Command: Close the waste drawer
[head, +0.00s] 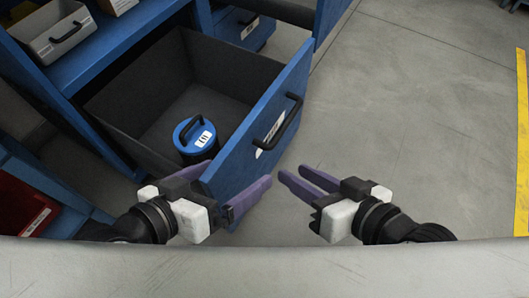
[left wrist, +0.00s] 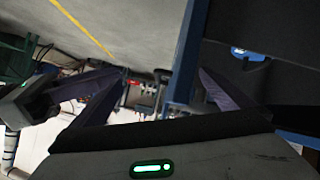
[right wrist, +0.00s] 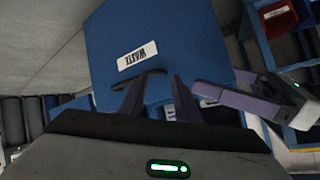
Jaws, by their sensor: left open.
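The waste drawer (head: 262,128) is pulled out. Its blue front has a black handle (head: 291,121) and a white label, which reads WASTE upside down in the right wrist view (right wrist: 138,56). My left gripper (head: 240,182) is open at the near end of the front panel, one finger on the inner side and one outside. The panel's edge shows between its fingers in the left wrist view (left wrist: 183,60); contact is unclear. My right gripper (head: 300,174) is open in front of the panel, with its fingertips short of the handle and nothing held.
A blue-lidded canister (head: 194,135) stands inside the drawer. A grey bin (head: 58,35) sits on the blue bench above. A red bin (head: 22,207) is at the lower left. The floor (head: 420,120) to the right is clear up to a yellow line.

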